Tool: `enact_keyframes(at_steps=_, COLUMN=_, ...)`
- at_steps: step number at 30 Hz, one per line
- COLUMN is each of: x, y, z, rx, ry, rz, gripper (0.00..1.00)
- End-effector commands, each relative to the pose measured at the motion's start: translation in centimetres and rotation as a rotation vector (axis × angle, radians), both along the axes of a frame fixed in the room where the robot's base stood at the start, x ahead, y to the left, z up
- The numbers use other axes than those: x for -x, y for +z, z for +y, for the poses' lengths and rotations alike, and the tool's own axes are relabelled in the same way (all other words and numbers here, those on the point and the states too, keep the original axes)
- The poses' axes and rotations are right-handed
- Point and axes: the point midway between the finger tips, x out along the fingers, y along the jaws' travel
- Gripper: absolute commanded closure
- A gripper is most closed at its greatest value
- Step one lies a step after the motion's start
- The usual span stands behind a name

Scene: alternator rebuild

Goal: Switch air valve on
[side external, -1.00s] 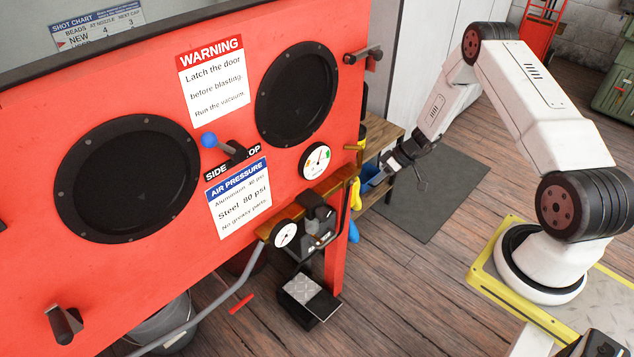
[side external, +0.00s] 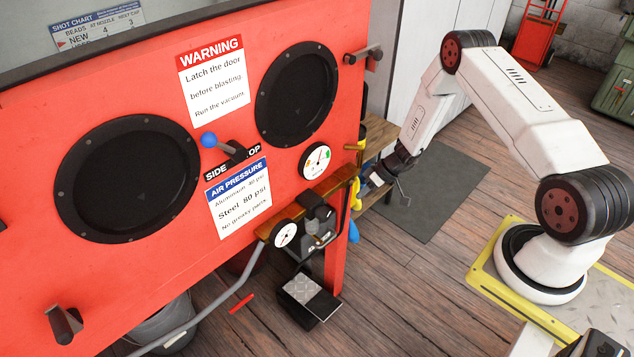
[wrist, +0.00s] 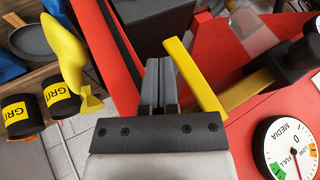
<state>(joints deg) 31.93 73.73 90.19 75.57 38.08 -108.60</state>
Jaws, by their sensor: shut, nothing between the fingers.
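The air valve shows in the wrist view as a flat yellow handle (wrist: 197,75) beside a brass-coloured pipe (wrist: 248,91) at the edge of the red cabinet. The handle stands at an angle to the pipe. My gripper (wrist: 161,64) is shut and empty, with its fingers just left of the handle in the wrist view. A narrow gap seems to separate them; I cannot tell whether they touch. In the side view my gripper (side external: 373,181) is beside the cabinet's right edge, near the end of the brass pipe (side external: 340,183). The valve handle is hard to make out there.
The red cabinet (side external: 120,290) carries a media gauge (side external: 314,161), and a pressure gauge (side external: 285,234) hangs below by a dark regulator (side external: 318,222). Grit cans (wrist: 62,100) and a yellow item (wrist: 65,50) sit behind the cabinet edge. A grey mat (side external: 445,195) lies clear on the floor.

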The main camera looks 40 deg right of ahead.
Motion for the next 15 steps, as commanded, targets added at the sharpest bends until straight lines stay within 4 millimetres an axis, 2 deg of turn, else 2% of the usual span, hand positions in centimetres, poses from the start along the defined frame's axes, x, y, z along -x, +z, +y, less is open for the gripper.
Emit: enact_keyframes(at_steps=15, x=0.00, y=-0.14, z=0.16, rx=-0.050, ry=-0.002, rz=0.000, gripper=1.00)
